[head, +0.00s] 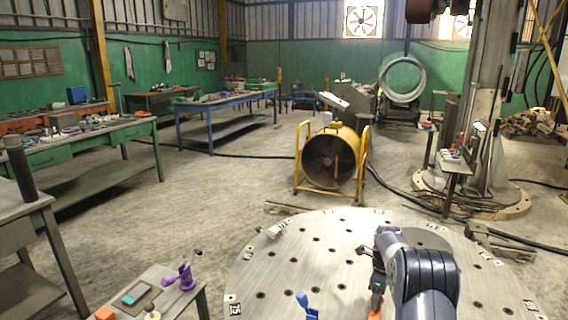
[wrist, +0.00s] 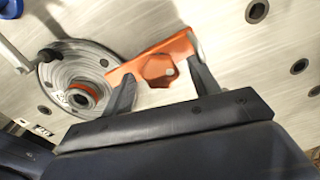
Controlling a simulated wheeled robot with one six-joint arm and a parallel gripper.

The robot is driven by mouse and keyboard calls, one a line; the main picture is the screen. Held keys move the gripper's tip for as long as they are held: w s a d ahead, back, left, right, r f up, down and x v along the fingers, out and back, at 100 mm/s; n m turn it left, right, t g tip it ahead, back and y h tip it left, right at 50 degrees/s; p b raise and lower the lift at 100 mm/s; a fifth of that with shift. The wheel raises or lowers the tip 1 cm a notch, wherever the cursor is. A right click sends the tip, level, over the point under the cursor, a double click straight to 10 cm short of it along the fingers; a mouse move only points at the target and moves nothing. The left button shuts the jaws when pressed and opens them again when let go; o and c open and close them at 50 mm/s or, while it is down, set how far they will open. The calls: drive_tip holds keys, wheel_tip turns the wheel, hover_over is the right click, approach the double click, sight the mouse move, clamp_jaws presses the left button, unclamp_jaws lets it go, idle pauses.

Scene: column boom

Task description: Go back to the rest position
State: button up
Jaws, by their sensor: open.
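My gripper (wrist: 163,76) is open in the wrist view, its two dark fingers apart on either side of an orange part (wrist: 152,58). The orange part has a hexagonal knob in its middle; I cannot tell whether the fingers touch it. In the head view my arm reaches over the round metal table (head: 290,270) at the lower right. A bit of orange (head: 375,306) shows beside my arm there. The fingertips are mostly hidden by the arm in that view.
A round metal flange (wrist: 58,78) with an orange ring lies left of my gripper. A blue object (head: 307,305) stands at the table's near side. A small bench (head: 190,303) holds a purple item (head: 181,278). A yellow-framed fan (head: 330,158) stands beyond.

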drive_tip(key=n, duration=0.8)
drive_tip(key=shift+n, duration=0.4)
drive_tip(key=n, duration=0.4)
drive_tip(key=shift+n, duration=2.3)
drive_tip(key=shift+r, duration=0.1)
